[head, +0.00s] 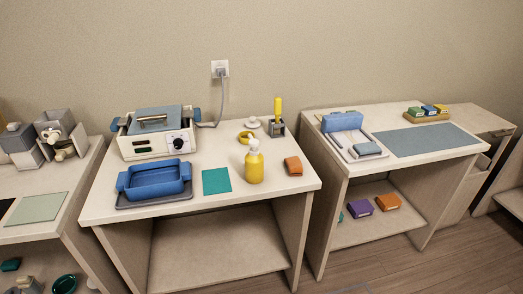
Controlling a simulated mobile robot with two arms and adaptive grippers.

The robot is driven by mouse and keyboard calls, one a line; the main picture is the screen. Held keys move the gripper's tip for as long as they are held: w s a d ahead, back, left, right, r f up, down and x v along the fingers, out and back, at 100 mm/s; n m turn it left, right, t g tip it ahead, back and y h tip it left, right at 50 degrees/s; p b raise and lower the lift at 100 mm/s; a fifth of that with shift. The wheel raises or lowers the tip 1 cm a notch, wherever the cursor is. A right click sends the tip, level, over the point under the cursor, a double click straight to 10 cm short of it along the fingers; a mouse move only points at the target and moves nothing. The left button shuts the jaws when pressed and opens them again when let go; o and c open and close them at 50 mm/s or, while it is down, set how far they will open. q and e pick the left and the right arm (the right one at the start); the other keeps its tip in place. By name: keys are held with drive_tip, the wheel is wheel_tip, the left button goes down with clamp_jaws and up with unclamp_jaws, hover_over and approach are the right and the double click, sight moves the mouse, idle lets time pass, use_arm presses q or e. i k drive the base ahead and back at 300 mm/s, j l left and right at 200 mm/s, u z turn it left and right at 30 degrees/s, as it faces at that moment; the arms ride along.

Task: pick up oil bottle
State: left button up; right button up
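The oil bottle appears to be the yellow bottle (254,166) with a white pump-like top. It stands upright on the middle table (225,203), right of centre. A teal mat (216,181) lies to its left and a small orange-brown block (293,166) to its right. Nothing touches the bottle, and its front is fully visible. Neither of my grippers shows in the head view.
The wax warmer (157,145) stands behind a blue tray (155,181), left of the bottle. A yellow-handled tool in a holder (276,128) and a yellow ring (245,138) are behind it.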

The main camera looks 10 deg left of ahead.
sight(254, 160)
drive_tip(key=i+l+u, duration=0.15)
drive_tip(key=u, duration=0.2)
drive_tip(key=i+l+u, duration=0.15)
drive_tip(key=l+u, duration=0.5)
drive_tip(key=i+l+u, duration=0.1)
drive_tip(key=l+u, duration=0.2)
drive_tip(key=l, duration=0.15)
